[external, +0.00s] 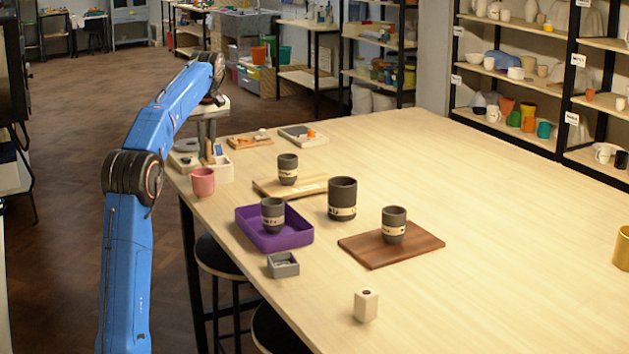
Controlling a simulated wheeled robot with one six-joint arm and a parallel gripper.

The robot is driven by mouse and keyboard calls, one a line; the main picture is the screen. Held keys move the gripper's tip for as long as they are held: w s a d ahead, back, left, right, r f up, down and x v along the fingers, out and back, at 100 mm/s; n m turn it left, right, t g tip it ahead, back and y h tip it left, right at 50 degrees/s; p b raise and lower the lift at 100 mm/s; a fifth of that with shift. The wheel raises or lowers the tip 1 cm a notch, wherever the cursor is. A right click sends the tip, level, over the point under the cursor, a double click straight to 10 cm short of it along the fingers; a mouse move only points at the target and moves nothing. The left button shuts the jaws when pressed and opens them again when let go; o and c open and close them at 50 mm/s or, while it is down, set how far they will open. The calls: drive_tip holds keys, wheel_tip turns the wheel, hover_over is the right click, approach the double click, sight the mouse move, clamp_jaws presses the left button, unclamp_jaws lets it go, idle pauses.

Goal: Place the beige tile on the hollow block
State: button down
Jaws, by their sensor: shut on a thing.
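My gripper (208,150) points down at the far left end of the table, over a pale open tray (212,176). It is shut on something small. The beige tile cannot be made out clearly; the fingers and the tray wall hide what is held. A small grey block with a square hollow in its top (283,265), which looks like the hollow block, stands near the table's left edge. It is well in front of my gripper, and nothing is seen on it.
A pink cup (203,182) stands close to the pale tray. A purple tray (245,236) with a dark cup, a wooden board (425,246) with another, a tall dark cup (342,198) and a cream block with a hole (366,305) stand nearby. The table's right side is mostly clear.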

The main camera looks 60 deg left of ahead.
sight(207, 139)
drive_tip(key=shift+f, duration=0.1)
drive_tip(key=c, duration=1.8)
unclamp_jaws()
drive_tip(key=shift+o, duration=0.2)
drive_tip(key=r, duration=0.4)
drive_tip(key=d+r, duration=0.1)
drive_tip(key=r, duration=0.2)
drive_tip(key=shift+r, duration=0.35)
